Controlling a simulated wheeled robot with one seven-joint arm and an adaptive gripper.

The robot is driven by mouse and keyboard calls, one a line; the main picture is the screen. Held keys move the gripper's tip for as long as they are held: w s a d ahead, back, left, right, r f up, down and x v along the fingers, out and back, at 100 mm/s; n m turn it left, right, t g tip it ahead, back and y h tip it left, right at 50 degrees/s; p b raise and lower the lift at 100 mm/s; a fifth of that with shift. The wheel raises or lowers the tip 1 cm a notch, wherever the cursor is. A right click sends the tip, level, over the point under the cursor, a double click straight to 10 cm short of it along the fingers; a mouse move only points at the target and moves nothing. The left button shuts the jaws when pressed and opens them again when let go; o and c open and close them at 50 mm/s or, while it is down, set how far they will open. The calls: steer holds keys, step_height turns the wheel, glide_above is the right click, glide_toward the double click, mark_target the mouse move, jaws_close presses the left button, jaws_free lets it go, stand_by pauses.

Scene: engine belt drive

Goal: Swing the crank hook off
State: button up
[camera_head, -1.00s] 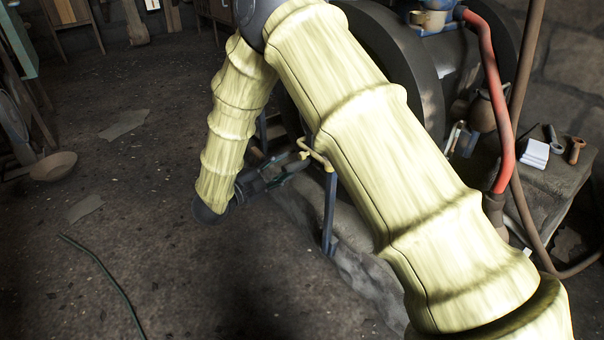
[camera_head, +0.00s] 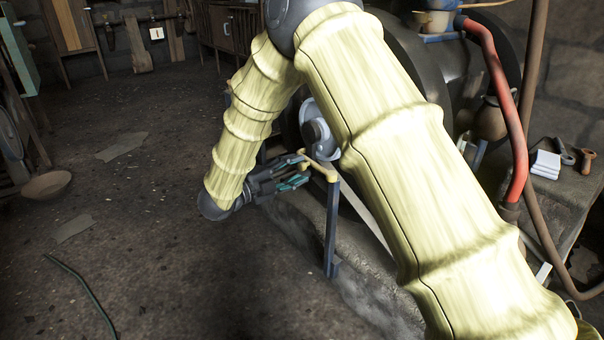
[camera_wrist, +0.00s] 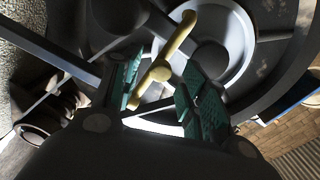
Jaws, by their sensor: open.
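The crank hook (camera_head: 322,168) is a bent yellow bar on top of a blue post (camera_head: 331,230), right of my gripper in the head view. My gripper (camera_head: 303,170) is open, its teal-padded fingers pointing right toward the hook, with the tips close to its left end. In the wrist view the yellow bar (camera_wrist: 179,42) with a round knob runs diagonally in line with the gap between the pads. I cannot tell whether either pad touches it. A pale grey wheel part (camera_head: 318,128) shows behind the hook, partly hidden by my arm.
The dark engine (camera_head: 400,50) stands behind my arm, with a red pipe (camera_head: 504,100) at right. A bench with a white block (camera_head: 546,163) and tools lies farther right. A bowl (camera_head: 46,185) and a green hose (camera_head: 92,292) are on the left floor, otherwise mostly clear.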

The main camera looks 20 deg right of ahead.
mark_target(300, 167)
steer(key=shift+b+x, duration=0.55)
steer(key=shift+x, duration=1.05)
steer(key=shift+c, duration=0.3)
jaws_close()
